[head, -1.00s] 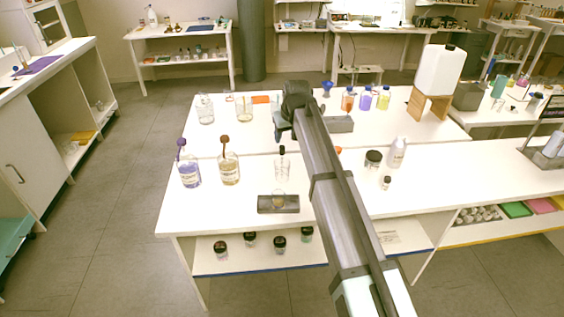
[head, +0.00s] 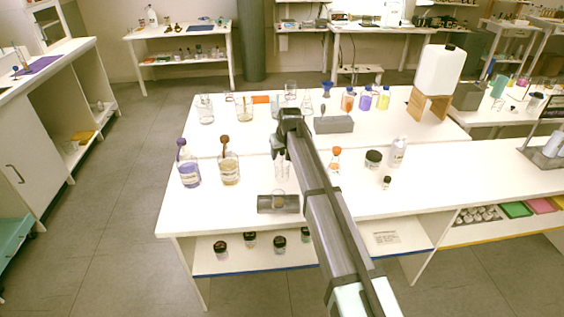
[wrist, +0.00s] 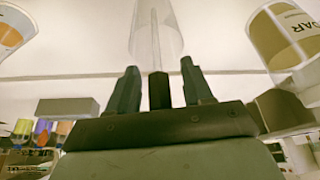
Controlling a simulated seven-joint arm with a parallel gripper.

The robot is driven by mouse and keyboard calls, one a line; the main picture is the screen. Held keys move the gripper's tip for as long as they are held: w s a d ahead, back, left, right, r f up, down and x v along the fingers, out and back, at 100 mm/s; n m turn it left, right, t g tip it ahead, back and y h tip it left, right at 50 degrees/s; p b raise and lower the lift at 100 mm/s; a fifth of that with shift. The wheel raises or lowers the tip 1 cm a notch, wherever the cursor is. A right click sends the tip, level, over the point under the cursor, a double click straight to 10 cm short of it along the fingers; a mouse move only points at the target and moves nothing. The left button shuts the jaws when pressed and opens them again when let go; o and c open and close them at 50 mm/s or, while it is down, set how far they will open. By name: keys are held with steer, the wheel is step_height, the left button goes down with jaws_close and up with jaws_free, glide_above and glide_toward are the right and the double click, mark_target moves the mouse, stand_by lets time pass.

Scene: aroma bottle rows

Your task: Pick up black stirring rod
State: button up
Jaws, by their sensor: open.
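The black stirring rod (wrist: 158,90) shows in the wrist view as a dark handle with a thin pale shaft that runs into a clear glass vessel (wrist: 172,35). My gripper (wrist: 159,68) is open, with one finger on each side of the dark handle and a gap showing on both sides. In the head view my gripper (head: 280,150) is just above the clear glass vessel (head: 282,172), and the rod's handle is hidden by or merges with it.
A purple bottle (head: 189,172) and an amber bottle (head: 229,170) stand to the left. A grey block (head: 291,207) with a small glass is in front. An orange-topped flask (head: 334,163), a black-lidded jar (head: 374,159) and a white bottle (head: 397,152) stand to the right.

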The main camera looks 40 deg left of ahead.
steer(key=shift+a+f, duration=0.1)
steer(key=shift+f, duration=0.05)
steer(key=c, duration=0.9)
step_height(320, 180, up, 10)
steer(key=shift+r, duration=0.1)
stand_by(0.3)
